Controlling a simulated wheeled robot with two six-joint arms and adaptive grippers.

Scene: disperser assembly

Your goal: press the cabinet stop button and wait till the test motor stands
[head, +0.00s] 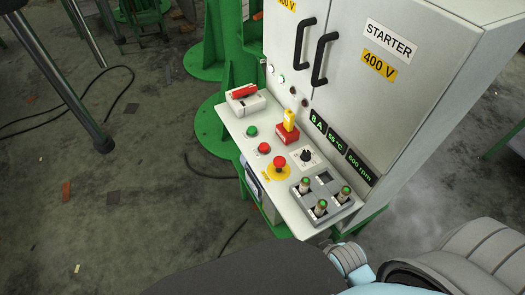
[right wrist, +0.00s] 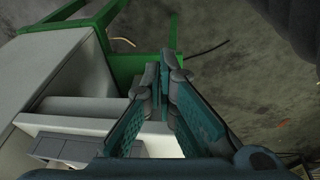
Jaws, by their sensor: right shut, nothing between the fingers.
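The cabinet's sloping control panel (head: 232,120) carries a green button (head: 252,131), a red button (head: 264,148) and a red mushroom button (head: 279,163) on a yellow disc. The frames do not settle which red one is the stop button. The panel displays (head: 336,142) are lit, showing 8 A, 55 °C and what looks like 500 or 600 rpm. The test motor cannot be made out. My right gripper (right wrist: 164,62) is shut and empty in the right wrist view, near the panel's edge, touching no button that I can see. My left gripper is out of view.
The grey starter cabinet (head: 390,90) stands behind the panel. A black rotary switch (head: 306,156), a yellow-and-red handle (head: 289,125) and a grey block (head: 329,203) with several green-topped pegs crowd the panel. Green frames (right wrist: 90,30) stand around; the floor (head: 120,215) at left is largely open.

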